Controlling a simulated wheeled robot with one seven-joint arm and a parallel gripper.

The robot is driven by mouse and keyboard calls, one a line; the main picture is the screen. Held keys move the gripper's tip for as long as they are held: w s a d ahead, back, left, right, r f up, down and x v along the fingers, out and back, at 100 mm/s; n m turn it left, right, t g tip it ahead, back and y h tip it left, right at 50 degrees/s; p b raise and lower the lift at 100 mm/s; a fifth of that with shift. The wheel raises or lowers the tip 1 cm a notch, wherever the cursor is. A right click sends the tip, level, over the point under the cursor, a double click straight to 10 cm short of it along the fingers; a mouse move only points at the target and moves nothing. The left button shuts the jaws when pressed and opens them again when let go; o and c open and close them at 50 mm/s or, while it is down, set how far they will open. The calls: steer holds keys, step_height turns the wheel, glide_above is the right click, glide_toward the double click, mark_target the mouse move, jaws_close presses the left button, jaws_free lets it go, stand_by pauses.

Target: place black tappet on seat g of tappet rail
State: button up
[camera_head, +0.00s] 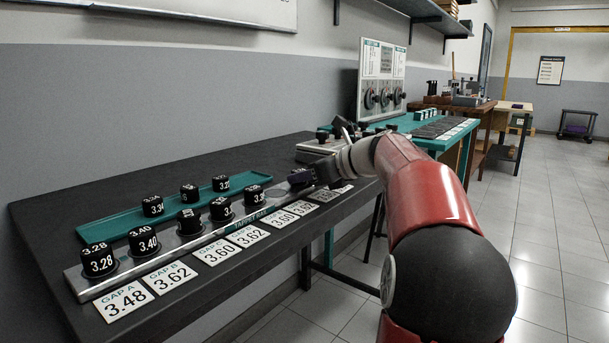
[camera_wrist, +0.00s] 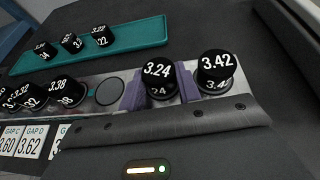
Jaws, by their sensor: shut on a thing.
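My gripper (camera_wrist: 160,92) has its purple fingers shut on the black tappet (camera_wrist: 158,72) marked 3.24. The tappet is upright over the tappet rail (camera_wrist: 197,113), between an empty round seat (camera_wrist: 109,91) on its left and a black tappet marked 3.42 (camera_wrist: 217,68) on its right. I cannot tell whether its base touches the seat, which the tappet and fingers hide. In the head view, my gripper (camera_head: 301,177) is at the far part of the rail (camera_head: 97,286), and the held tappet is hidden or not distinct.
Several black tappets stand along the near part of the rail, such as 3.28 (camera_head: 99,261) and 3.40 (camera_head: 144,241). A teal tray (camera_head: 118,222) behind the rail holds three tappets. Gap cards (camera_head: 123,300) lie along the rail's front. The bare dark tabletop (camera_head: 60,213) is clear.

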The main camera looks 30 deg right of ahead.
steer(key=o, duration=0.8)
steer(key=shift+c, duration=0.2)
steer(key=shift+r, duration=0.15)
steer(key=v, duration=1.2)
steer(key=shift+p, duration=0.4)
